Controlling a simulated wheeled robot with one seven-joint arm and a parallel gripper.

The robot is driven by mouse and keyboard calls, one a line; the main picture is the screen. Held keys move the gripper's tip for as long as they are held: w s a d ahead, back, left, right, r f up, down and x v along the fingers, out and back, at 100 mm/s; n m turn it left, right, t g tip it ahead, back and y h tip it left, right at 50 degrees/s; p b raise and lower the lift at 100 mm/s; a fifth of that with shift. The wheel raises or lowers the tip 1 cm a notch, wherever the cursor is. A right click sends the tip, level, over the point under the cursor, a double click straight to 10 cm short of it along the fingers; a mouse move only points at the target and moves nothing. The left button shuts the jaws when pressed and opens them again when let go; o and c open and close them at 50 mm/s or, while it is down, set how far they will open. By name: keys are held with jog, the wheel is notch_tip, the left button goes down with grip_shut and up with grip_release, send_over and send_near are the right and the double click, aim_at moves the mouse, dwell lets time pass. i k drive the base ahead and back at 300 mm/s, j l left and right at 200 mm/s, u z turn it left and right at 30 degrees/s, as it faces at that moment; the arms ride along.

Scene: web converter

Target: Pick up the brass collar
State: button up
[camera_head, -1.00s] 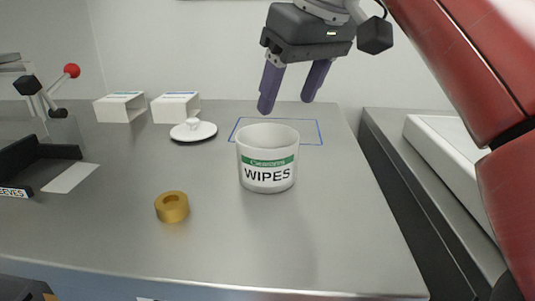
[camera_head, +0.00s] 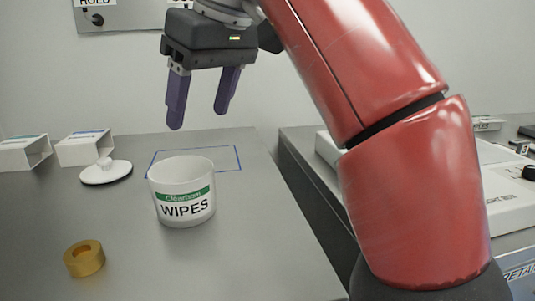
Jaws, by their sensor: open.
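The brass collar (camera_head: 84,259) is a short gold ring with a hole in its top. It sits on the grey metal table at the lower left, apart from other things. My gripper (camera_head: 200,114) is open and empty, its two purple fingers pointing down. It hangs in the air above and behind the wipes tub, up and to the right of the collar in the picture.
A white wipes tub (camera_head: 184,207) stands right of the collar. Behind are a white lid (camera_head: 106,172), two white boxes (camera_head: 84,149) (camera_head: 24,153) and a blue outline (camera_head: 228,160). A gap separates this table from the right bench (camera_head: 303,155).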

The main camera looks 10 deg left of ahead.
aim_at(82, 259)
jog(key=k, duration=0.95)
